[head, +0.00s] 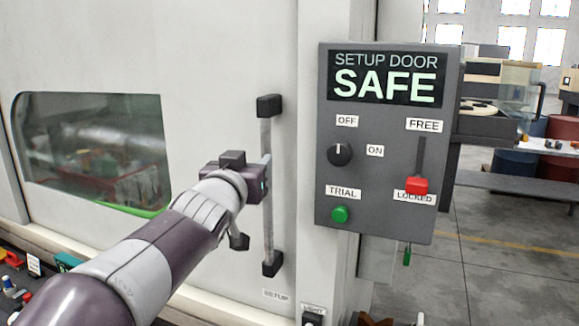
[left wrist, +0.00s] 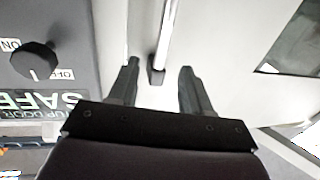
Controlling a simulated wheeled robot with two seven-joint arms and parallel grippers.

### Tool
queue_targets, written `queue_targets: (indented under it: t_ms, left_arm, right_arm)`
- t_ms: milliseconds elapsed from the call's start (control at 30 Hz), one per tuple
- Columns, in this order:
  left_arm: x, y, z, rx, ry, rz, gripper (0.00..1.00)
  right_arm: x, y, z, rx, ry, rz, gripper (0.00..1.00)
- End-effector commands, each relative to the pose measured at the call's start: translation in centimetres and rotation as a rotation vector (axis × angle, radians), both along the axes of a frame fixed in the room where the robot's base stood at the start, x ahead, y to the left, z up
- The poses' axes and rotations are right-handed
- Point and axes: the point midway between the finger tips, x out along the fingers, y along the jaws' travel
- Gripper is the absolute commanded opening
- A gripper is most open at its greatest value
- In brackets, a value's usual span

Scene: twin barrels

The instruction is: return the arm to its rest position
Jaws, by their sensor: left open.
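My left arm (head: 150,260) reaches in from the lower left of the head view toward the machine door. My left gripper (head: 262,185) is beside the middle of the door's vertical handle (head: 267,232). In the left wrist view the two dark fingers (left wrist: 157,80) stand apart with nothing gripped. The handle bar (left wrist: 166,35) runs up the picture between the finger directions; I cannot tell whether it lies within the jaws or beyond them. My right gripper is in neither view.
A grey control panel (head: 375,220) reading SAFE stands close right of the handle. Its black knob (head: 340,154) points up toward OFF, and the red slider (head: 417,185) is low by LOCKED. Small items (head: 14,288) lie at the lower left. Open floor (head: 500,270) shows at right.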

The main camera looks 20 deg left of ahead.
Motion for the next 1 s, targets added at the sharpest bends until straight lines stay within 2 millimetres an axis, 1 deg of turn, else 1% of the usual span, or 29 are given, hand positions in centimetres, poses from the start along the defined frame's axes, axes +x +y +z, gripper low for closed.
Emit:
queue_targets:
  t_ms: [100,167,267,300,367,400,467,500,567,600,700,800,867,1000]
  left_arm:
    - [0.0,0.1,-0.3,0.025,0.016,0.006,0.49]
    - [-0.1,0.6,-2.1,0.041,0.083,0.03,0.49]
    - [-1.0,1.2,-8.8,0.031,0.284,0.063,0.49]
    - [-1.7,1.1,-12.4,0.023,0.39,0.065,0.49]
    - [-3.3,0.5,-18.0,0.006,0.563,0.059,0.49]
    - [-4.7,-0.2,-21.6,-0.006,0.676,0.048,0.49]
    - [-7.3,-1.4,-26.6,-0.023,0.844,0.024,0.49]
    - [-9.3,-2.3,-29.6,-0.035,0.952,0.005,0.49]
    - [-12.5,-3.6,-33.3,-0.053,1.099,-0.023,0.49]
    - [-14.5,-4.4,-35.3,-0.062,1.186,-0.042,0.49]
    - [-18.9,-6.1,-38.8,-0.086,1.352,-0.073,0.49]
    - [-21.4,-7.1,-40.7,-0.093,1.443,-0.091,0.49]
    - [-21.9,-7.6,-41.2,-0.081,1.468,-0.106,0.49]
    - [-21.8,-7.8,-41.3,-0.071,1.469,-0.115,0.49]
  right_arm:
    - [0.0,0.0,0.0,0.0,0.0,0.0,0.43]
    - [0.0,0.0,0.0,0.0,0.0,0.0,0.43]
    - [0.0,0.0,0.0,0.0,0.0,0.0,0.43]
    - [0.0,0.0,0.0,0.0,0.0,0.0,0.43]
    - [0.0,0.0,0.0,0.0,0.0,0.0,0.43]
    - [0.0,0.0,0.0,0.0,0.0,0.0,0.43]
    - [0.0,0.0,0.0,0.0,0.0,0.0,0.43]
    - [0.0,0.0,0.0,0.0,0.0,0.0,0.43]
    - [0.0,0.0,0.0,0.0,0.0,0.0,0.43]
    - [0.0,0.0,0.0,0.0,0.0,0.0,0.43]
    - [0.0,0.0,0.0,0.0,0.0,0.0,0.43]
    - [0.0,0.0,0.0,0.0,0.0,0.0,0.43]
    - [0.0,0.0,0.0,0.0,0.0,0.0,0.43]
    - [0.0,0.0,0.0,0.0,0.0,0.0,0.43]
